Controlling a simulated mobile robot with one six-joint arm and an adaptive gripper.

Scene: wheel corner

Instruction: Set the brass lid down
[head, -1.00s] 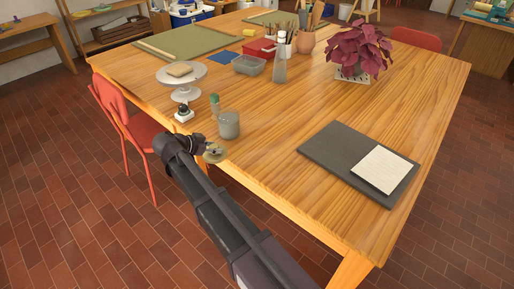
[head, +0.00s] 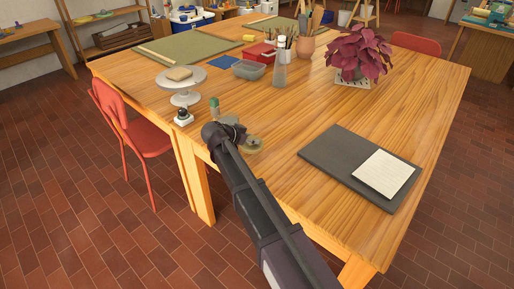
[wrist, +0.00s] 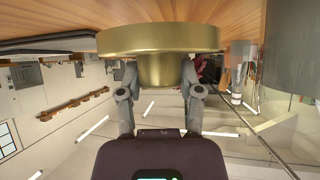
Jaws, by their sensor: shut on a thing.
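The brass lid (wrist: 158,40) is a round, gold-coloured disc with a thick knob. In the wrist view, which looks upside down, my gripper (wrist: 160,78) is shut on the knob, one finger on each side. The disc is close to the wooden table top; I cannot tell if they touch. In the head view the lid (head: 251,146) shows small beside my gripper (head: 240,136), over the table's near left part. My arm hides part of this area.
A grey glass jar (wrist: 288,50) stands close to the lid. A green-capped bottle (head: 214,106), a small white-based jar (head: 183,117) and a turntable stand (head: 181,80) are at left. A dark board (head: 335,155) with paper lies at right. Bare wood lies between.

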